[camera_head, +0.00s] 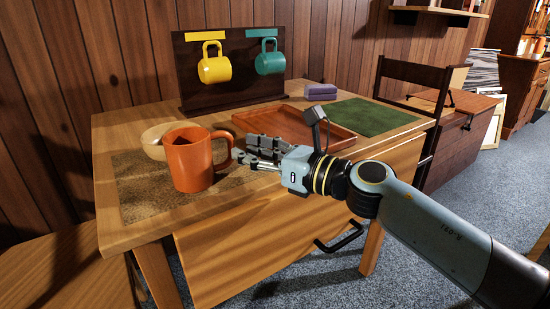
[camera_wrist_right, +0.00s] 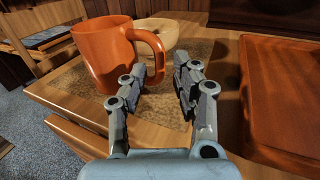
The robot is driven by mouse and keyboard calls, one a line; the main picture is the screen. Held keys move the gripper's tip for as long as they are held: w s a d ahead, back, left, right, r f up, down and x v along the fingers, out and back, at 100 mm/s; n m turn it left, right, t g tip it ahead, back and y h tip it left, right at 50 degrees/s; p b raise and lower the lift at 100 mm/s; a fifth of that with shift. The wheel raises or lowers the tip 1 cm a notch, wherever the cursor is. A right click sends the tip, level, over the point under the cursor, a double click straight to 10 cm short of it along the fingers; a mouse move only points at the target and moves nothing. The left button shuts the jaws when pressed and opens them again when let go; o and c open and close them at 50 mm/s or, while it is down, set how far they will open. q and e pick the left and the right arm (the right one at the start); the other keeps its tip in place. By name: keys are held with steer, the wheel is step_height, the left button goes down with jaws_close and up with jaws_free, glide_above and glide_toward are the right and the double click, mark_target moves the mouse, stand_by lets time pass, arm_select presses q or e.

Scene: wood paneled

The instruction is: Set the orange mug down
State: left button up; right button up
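The orange mug (camera_head: 190,162) is upright at the left of the table and appears to rest on the brown speckled mat (camera_head: 137,200). Its handle faces my right gripper (camera_head: 247,158). In the right wrist view the mug (camera_wrist_right: 100,52) is at upper left, and its handle reaches toward the space between my fingertips (camera_wrist_right: 162,75). The two fingers are apart with a clear gap, and the mat shows between them. I cannot tell whether a finger touches the handle. My left gripper is in neither view.
A pale bowl (camera_head: 154,141) stands behind the mug. A wooden tray (camera_head: 325,143) lies right of it, then a green mat (camera_head: 365,117) and purple block (camera_head: 320,91). A dark rack (camera_head: 190,90) at the back holds a yellow mug (camera_head: 214,68) and a teal mug (camera_head: 270,62).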

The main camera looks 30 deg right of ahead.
steer(key=v, duration=0.1)
steer(key=b+v, duration=0.1)
steer(key=v, duration=0.3)
steer(key=shift+s+d+f, duration=0.1)
steer(key=shift+s+f, duration=0.1)
steer(key=shift+f, duration=0.05)
steer(key=shift+s+d+b, duration=0.15)
steer(key=shift+s+b, duration=0.15)
steer(key=shift+b, duration=0.15)
steer(key=shift+s+d+r, duration=0.1)
steer(key=shift+s+r, duration=0.1)
steer(key=shift+s, duration=0.1)
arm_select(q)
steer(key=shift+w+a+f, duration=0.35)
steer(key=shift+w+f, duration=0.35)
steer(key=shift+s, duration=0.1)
